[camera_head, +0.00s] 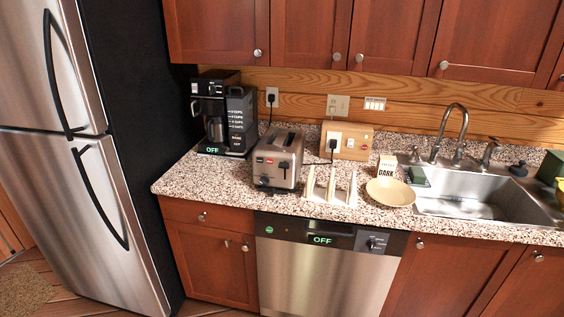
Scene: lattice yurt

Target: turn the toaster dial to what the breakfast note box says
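The toaster (277,160) is a silver box with slots on top, standing on the speckled counter left of the middle. Its front carries a dark lever and small controls; the dial's setting is too small to read. The breakfast note box (387,167) is a small pale box standing upright on the counter to the right of the toaster, behind a plate. It reads "DARK" in black letters, with smaller print above that I cannot read. My gripper does not show in this view.
A toast rack (330,188) and a pale plate (391,192) stand right of the toaster. A coffee maker (225,112) is at its left, showing OFF. The sink (470,196) is at right. The dishwasher (322,270), also showing OFF, is below. A fridge (75,170) stands left.

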